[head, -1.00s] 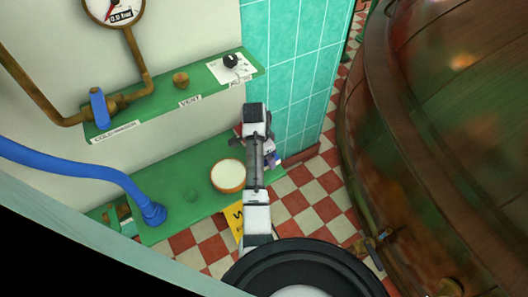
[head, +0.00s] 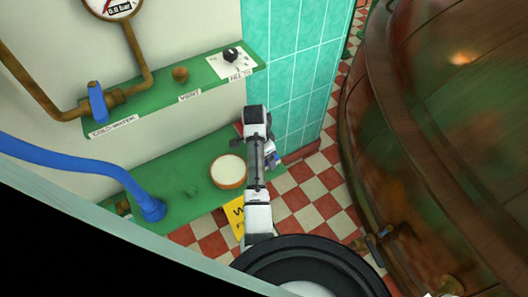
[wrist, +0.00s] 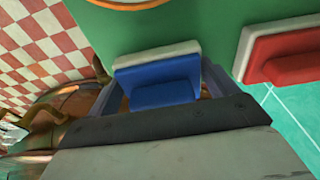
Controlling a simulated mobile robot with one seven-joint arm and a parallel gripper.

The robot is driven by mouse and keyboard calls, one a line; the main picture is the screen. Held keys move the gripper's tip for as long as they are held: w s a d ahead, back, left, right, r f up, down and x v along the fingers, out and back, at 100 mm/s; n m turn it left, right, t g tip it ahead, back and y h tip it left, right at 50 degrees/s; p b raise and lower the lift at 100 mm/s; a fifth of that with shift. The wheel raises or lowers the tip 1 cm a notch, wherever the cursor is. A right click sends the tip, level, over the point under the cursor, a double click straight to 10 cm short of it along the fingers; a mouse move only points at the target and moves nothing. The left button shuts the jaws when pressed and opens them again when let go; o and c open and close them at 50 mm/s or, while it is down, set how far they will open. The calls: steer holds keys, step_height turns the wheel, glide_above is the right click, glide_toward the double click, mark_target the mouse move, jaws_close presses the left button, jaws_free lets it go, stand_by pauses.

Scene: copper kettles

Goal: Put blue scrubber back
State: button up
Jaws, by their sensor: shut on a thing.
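The blue scrubber (wrist: 160,90), a blue grip on a white pad, sits between the fingers of my gripper (wrist: 163,86) in the wrist view. My gripper is shut on it. The scrubber is over or against a green surface (wrist: 150,32); I cannot tell whether it touches. A red scrubber (wrist: 282,52) with a white pad is to its right, apart from it. In the head view my arm hides most of the gripper, which is beside the right end of the lower green shelf (head: 185,170).
A round white-topped bowl (head: 229,171) stands on the lower shelf, left of my arm. A blue hose (head: 75,170) ends on that shelf. An upper green shelf (head: 150,105) carries valves and a knob. A teal tiled wall (head: 295,70) is behind; a large copper kettle (head: 450,130) is right.

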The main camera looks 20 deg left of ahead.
steer(key=shift+f, duration=0.4)
steer(key=o, duration=0.9)
steer(key=shift+c, duration=0.2)
step_height(320, 180, up, 14)
steer(key=s+a+p, duration=0.1)
steer(key=p, duration=0.5)
steer(key=shift+s+a+f, duration=0.2)
